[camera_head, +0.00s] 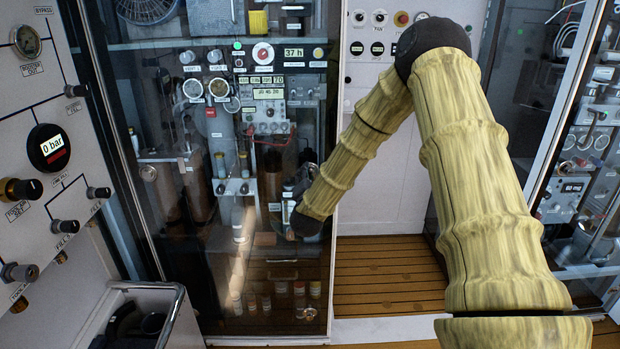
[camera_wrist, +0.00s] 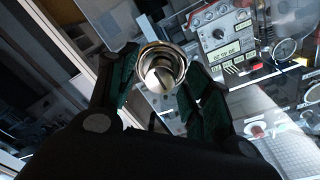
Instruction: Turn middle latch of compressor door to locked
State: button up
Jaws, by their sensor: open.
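The middle latch (camera_wrist: 162,66) is a round silver knob with a raised bar across it, set on the glass compressor door. In the wrist view it lies between the two dark green finger pads of my gripper (camera_wrist: 157,88). The fingers are open on either side of it; I cannot tell whether either pad touches it. In the head view my gripper (camera_head: 301,183) is at the right side of the compressor door (camera_head: 225,318), partly hidden by my wrist. The middle latch cannot be made out there.
A lower round latch (camera_head: 306,314) sits near the door's bottom right. A white panel (camera_head: 35,160) with knobs and a 0 bar gauge (camera_head: 48,147) stands at left. A bin (camera_head: 135,315) stands below it. Wooden floor (camera_head: 385,270) lies free right of the door.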

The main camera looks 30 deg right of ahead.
jog(key=c, duration=1.1)
jog(key=shift+o, duration=0.2)
jog(key=shift+n, duration=0.4)
jog(key=n, duration=0.3)
jog(key=shift+n, duration=0.4)
jog(key=n, duration=0.4)
jog(key=shift+n+t+b, duration=0.3)
jog(key=shift+b, duration=0.05)
jog(key=n, duration=0.4)
jog(key=shift+n+b, duration=0.4)
jog(key=shift+n+y+b, duration=0.3)
jog(key=shift+n+b, duration=0.2)
jog(key=shift+n, duration=1.8)
